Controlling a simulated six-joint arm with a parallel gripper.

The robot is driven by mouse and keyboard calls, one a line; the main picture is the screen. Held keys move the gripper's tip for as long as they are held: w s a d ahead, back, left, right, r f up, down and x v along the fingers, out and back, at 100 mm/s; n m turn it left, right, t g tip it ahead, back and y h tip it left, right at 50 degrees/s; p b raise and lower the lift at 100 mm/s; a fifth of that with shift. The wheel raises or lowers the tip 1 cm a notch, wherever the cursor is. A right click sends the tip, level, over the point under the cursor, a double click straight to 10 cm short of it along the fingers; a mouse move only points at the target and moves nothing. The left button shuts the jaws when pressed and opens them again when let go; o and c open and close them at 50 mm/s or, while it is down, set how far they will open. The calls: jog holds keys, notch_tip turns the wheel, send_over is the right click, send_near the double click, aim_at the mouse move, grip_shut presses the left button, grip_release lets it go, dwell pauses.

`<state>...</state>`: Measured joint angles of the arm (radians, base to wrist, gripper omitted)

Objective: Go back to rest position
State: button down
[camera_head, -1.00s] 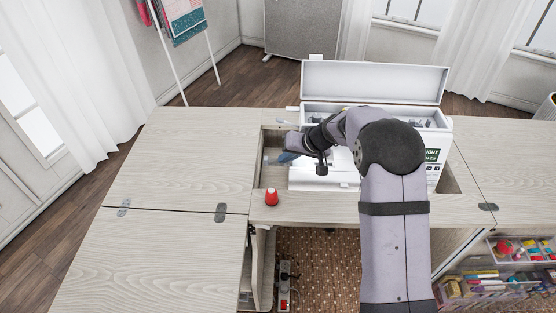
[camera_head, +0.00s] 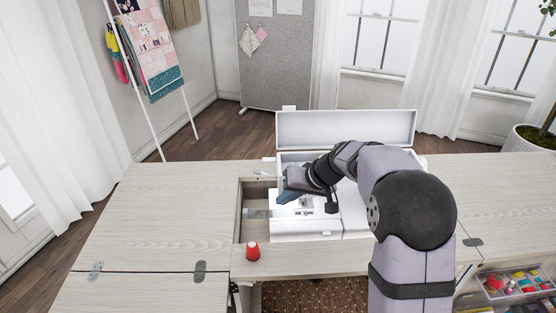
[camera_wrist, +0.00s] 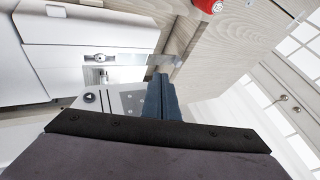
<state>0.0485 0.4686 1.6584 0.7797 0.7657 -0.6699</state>
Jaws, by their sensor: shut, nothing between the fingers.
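My gripper (camera_head: 285,197) is over the left end of the white sewing machine (camera_head: 345,128), which sits in the opening of the cabinet table (camera_head: 140,215). Its blue-grey fingers are together with nothing between them. In the wrist view the closed fingers (camera_wrist: 161,84) show above the machine (camera_wrist: 85,40). I cannot tell how far the tips are above it. My arm hides much of the machine's middle and right side.
A red thread spool (camera_head: 253,251) stands on the wood left of the machine, near the front edge; it also shows in the wrist view (camera_wrist: 208,5). The machine's lid (camera_head: 345,130) stands open behind my arm. Drawers with supplies (camera_head: 505,283) are at lower right. The left tabletop is clear.

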jog(key=s+d+f+g+h, duration=0.1)
jog(key=s+d+f+h, duration=0.15)
jog(key=s, duration=0.75)
jog(key=s+d+f+m+g+h, duration=0.15)
jog(key=s+d, duration=0.25)
jog(key=s, duration=0.6)
jog(key=s+d+f+g+h, duration=0.2)
jog(key=s+d+f, duration=0.1)
jog(key=s, duration=0.8)
notch_tip(320, 180, up, 13)
jog(key=p, duration=1.3)
jog(key=shift+s+f, duration=0.2)
jog(key=shift+s, duration=0.05)
